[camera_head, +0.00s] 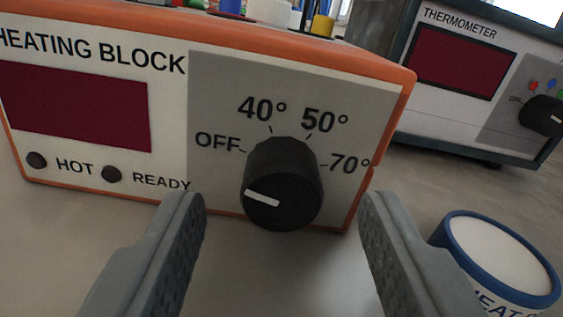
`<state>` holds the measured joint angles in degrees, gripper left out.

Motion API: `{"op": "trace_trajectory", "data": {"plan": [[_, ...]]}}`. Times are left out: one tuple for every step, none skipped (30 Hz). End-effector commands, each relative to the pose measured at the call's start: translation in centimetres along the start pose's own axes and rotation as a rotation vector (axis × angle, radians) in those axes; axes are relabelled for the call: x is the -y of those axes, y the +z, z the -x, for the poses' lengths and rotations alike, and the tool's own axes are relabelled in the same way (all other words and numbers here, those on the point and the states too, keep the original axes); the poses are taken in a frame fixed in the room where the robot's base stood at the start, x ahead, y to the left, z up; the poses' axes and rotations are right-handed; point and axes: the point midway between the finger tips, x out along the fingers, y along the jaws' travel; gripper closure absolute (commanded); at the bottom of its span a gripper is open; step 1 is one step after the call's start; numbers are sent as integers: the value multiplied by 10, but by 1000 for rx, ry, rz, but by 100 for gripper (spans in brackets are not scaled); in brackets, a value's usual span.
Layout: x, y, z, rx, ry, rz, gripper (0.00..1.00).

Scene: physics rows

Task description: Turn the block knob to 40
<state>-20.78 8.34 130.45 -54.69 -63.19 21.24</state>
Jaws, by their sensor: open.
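The heating block (372,95) is an orange and white unit with a dark red display at left. Its black block knob (283,180) sits on a grey panel. The marks OFF, 40°, 50° and 70° run around the knob's upper side. The knob's white pointer line (262,198) lies low on its face, towards the left, on the OFF side. My gripper (283,210) is open, with one grey finger to the left and one to the right of the knob. The fingers are apart from the knob, with nothing between them but the view of it.
A thermometer unit (460,62) with its own black knob (543,116) stands behind at the right. A blue-rimmed white round container (497,258) stands close beside my right finger. Coloured items (265,12) stand on top of the heating block. Grey bench surface (50,250) is clear at lower left.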

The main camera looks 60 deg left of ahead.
Motion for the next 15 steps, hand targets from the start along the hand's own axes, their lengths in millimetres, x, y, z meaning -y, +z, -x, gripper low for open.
{"op": "trace_trajectory", "data": {"plan": [[0,0,-4,0,-1,0,50],[0,0,-6,0,-1,0,50],[0,0,-8,1,0,0,50],[0,0,-9,1,0,0,50],[0,0,-10,1,0,0,50],[0,0,-10,1,0,0,50],[0,0,-10,1,0,0,50],[0,0,-11,1,0,0,50],[0,0,-11,1,0,0,50],[0,0,-10,1,0,0,50],[0,0,-10,1,0,0,50],[0,0,-10,1,0,0,50],[0,0,-10,1,0,0,50],[0,0,-10,1,0,0,54],[0,0,-10,1,0,0,61]]}}
